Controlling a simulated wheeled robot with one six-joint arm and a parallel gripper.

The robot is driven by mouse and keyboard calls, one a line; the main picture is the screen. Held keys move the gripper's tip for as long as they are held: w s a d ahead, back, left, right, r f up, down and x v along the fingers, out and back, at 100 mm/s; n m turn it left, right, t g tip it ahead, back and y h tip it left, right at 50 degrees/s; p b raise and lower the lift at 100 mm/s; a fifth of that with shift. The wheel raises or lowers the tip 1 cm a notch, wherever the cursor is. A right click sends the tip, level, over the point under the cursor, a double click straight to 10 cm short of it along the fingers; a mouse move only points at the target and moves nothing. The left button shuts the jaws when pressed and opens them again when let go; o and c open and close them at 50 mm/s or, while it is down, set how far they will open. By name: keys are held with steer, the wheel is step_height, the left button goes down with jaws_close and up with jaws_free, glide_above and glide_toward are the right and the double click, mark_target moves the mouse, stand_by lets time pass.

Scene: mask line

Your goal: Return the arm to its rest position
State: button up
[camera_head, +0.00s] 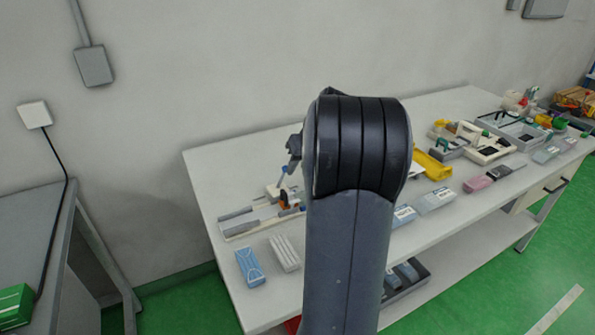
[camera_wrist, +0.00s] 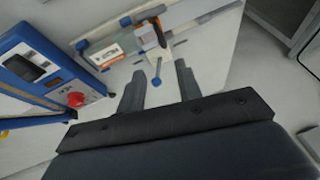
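My arm (camera_head: 345,250) rises through the middle of the head view and hides part of the white workbench (camera_head: 205,165) behind it. Only a dark part of my gripper shows left of the arm's top; its fingertips are not clear there. In the wrist view my gripper (camera_wrist: 160,80) has its two dark fingers spread apart, with nothing held between them. Through the gap I see a thin rod with a blue knob (camera_wrist: 156,82), part of a fixture (camera_wrist: 130,48) on the bench beyond the fingers.
A blue and white device with a red button (camera_wrist: 76,99) stands left in the wrist view. Light blue packs (camera_head: 249,266), a yellow tray (camera_head: 433,166) and several boxes lie on the bench. A grey table (camera_head: 35,215) stands left. Green floor is open at the lower right.

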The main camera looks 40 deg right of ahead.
glide_above(283, 205)
steer(key=d, duration=0.1)
steer(key=f, duration=1)
steer(key=shift+d+p, duration=0.2)
steer(key=shift+p, duration=0.15)
steer(key=shift+w+a+r, duration=0.1)
steer(key=shift+a, duration=0.6)
